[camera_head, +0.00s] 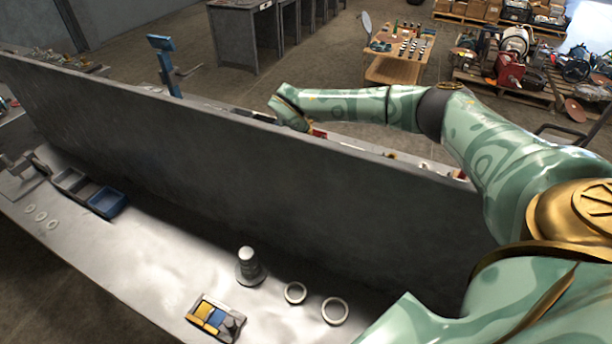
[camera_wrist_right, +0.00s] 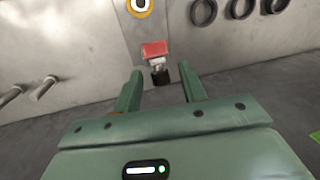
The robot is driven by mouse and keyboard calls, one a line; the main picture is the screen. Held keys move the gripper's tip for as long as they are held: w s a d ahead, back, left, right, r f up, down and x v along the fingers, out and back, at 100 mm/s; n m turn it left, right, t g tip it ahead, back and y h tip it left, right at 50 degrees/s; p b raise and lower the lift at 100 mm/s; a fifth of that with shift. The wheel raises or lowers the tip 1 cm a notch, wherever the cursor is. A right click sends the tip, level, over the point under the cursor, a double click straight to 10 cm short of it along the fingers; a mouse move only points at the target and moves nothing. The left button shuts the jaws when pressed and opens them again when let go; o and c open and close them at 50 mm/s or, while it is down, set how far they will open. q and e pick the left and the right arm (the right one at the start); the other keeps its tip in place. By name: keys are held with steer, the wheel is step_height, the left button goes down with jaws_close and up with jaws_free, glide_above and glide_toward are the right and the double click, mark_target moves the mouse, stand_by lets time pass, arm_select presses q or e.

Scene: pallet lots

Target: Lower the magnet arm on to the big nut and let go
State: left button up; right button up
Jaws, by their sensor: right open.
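My right arm reaches in from the right in the head view and over a long grey upright panel (camera_head: 230,150); its gripper end is largely hidden there. In the right wrist view my right gripper (camera_wrist_right: 160,72) is open, with two green fingers apart. A small red block (camera_wrist_right: 155,49) with a pale middle and a dark lower end shows between and beyond the fingertips, not gripped. I cannot tell for sure whether it belongs to the magnet arm. A yellow ring (camera_wrist_right: 148,13) with a white centre is at the top edge. I cannot make out the big nut for certain. My left gripper is not in view.
In the wrist view, several dark rings (camera_wrist_right: 241,9) lie at upper right and two metal pegs (camera_wrist_right: 46,87) at left. In the head view, a blue post (camera_head: 166,67) stands behind the panel; the near shelf bears a blue bin (camera_head: 107,202), a peg (camera_head: 248,268) and rings (camera_head: 335,310).

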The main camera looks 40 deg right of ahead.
jaws_close()
steer(key=shift+w+d+f+g+y, duration=0.1)
steer(key=shift+w+d+g+y, duration=0.2)
steer(key=shift+d+y, duration=0.3)
steer(key=shift+w+d+f, duration=0.15)
steer(key=shift+w+d, duration=0.2)
steer(key=shift+d, duration=0.4)
steer(key=shift+w+d+f, duration=0.35)
steer(key=shift+d+f, duration=0.15)
steer(key=shift+d, duration=0.2)
steer(key=shift+w+d+f, duration=0.35)
steer(key=shift+d+f, duration=0.15)
steer(key=shift+d, duration=0.2)
